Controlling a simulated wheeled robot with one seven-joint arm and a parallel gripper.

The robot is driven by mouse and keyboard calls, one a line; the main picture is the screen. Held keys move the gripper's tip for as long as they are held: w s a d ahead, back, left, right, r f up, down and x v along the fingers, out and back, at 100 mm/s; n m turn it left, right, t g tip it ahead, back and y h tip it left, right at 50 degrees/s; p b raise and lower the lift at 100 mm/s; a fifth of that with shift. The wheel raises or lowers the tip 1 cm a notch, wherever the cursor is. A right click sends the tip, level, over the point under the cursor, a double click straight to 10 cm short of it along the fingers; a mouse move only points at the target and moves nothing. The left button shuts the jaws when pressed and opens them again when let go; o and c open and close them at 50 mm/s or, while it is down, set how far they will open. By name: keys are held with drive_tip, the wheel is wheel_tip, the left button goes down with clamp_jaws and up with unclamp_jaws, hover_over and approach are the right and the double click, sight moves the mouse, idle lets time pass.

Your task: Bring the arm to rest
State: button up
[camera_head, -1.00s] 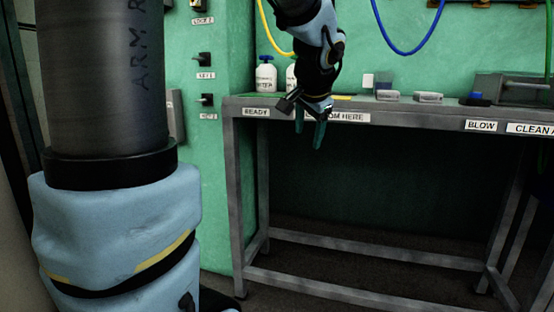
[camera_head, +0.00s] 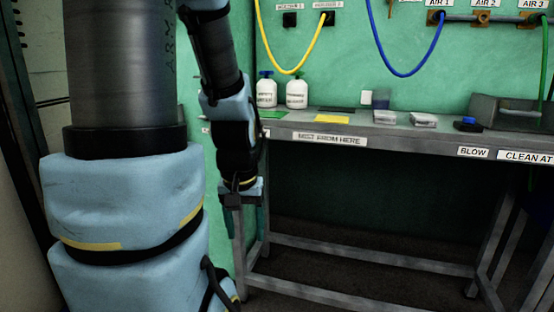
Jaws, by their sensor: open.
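My gripper (camera_head: 247,222) hangs fingers down in front of the left end of the grey workbench (camera_head: 410,133). Its green fingertips are below the bench top and beside the bench's left front leg. Nothing shows between the fingers, and the gripper is open. My wrist and forearm hang down from the top of the view, just right of my large arm links. They hide part of the bench's left front corner.
Two white bottles (camera_head: 297,93) stand at the bench's back left. A yellow piece (camera_head: 332,119), small grey boxes (camera_head: 424,119) and a blue-topped item (camera_head: 468,124) lie along the top. A yellow hose (camera_head: 290,72) and blue hose (camera_head: 404,75) hang behind. Under the bench is open.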

wheel_tip(320, 180, up, 28)
drive_tip(key=p, duration=2.6)
drive_tip(key=shift+r, duration=0.25)
